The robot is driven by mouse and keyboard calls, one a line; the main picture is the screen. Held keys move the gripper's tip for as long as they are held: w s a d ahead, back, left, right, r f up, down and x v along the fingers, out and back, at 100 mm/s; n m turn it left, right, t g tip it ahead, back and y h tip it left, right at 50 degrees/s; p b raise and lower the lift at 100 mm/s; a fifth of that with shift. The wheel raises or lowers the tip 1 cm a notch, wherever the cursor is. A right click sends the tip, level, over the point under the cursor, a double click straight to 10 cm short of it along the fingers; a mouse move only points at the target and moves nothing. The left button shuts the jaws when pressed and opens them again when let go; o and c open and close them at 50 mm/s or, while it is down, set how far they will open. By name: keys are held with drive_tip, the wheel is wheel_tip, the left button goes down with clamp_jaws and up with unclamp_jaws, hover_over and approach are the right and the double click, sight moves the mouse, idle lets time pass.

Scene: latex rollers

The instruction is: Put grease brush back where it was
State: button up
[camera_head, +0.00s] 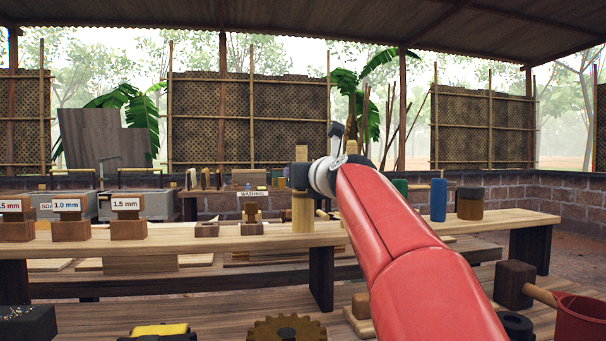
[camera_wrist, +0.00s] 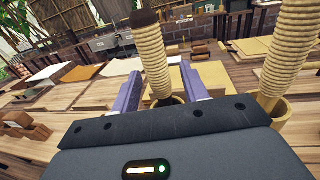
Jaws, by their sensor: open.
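In the wrist view, a cord-wrapped handle with a dark tip (camera_wrist: 152,55), which looks like a brush, stands upright with a slight tilt. Its lower end is in a tan cup (camera_wrist: 175,100). My gripper (camera_wrist: 160,74) is open, with one purple finger on each side of this handle; whether either touches it I cannot tell. A second cord-wrapped handle (camera_wrist: 284,50) stands in another tan cup (camera_wrist: 282,110) to the right. Which one is the grease brush the view does not show. In the head view, my red arm reaches to a pale wooden cylinder (camera_head: 303,213) and hides part of the bench.
A long wooden bench (camera_head: 400,229) holds labelled wooden blocks (camera_head: 67,216) at left. A blue cylinder (camera_head: 438,200) and a dark-lidded jar (camera_head: 470,203) stand at right. A mallet (camera_head: 514,283), a red bucket (camera_head: 582,318) and a gear (camera_head: 287,328) are nearer.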

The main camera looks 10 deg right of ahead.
drive_tip(key=shift+f+b, duration=0.4)
drive_tip(key=s+d, duration=0.1)
drive_tip(key=s, duration=0.6)
drive_tip(key=shift+s+d, duration=0.15)
drive_tip(key=shift+s, duration=0.2)
